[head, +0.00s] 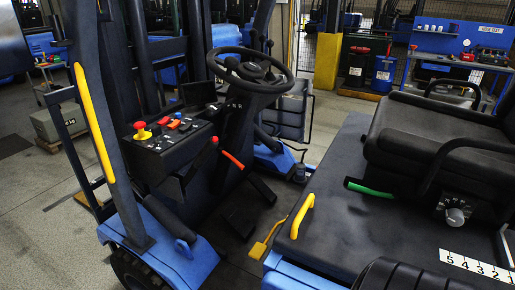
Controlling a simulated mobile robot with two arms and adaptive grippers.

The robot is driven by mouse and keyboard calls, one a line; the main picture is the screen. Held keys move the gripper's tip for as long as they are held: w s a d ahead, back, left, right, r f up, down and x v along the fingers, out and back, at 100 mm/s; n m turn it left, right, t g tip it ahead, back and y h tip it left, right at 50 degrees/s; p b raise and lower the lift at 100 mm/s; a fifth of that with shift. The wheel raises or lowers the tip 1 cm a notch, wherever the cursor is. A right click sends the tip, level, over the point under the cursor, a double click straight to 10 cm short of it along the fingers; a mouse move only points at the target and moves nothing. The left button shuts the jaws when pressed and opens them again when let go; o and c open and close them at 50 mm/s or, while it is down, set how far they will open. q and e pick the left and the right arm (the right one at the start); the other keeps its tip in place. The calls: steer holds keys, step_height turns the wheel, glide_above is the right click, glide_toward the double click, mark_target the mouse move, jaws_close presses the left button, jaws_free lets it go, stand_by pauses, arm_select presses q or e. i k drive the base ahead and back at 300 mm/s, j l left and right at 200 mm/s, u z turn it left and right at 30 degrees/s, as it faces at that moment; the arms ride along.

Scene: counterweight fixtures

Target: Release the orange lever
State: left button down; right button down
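An orange-handled lever (232,159) sticks out below the steering wheel (250,70) of a blue and black forklift. It slants down to the right, and nothing is touching it. A black lever with a red tip (206,150) stands just left of it, beside the dashboard. I cannot tell from this view whether the orange lever is set or released. Neither of my grippers can be made out in the head view.
The dashboard (165,150) has red, yellow and blue controls. A black seat (435,135) with a green handle (368,189) is at the right. A yellow grab handle (302,216) stands on the seat base. A yellow rail (93,120) runs along the left post. The footwell lies between.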

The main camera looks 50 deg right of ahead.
mark_target(221, 150)
steer(key=i+j+z, duration=0.25)
steer(key=z, duration=0.15)
steer(key=i+j+z, duration=0.9)
steer(key=j+z, duration=0.2)
steer(key=j, duration=0.2)
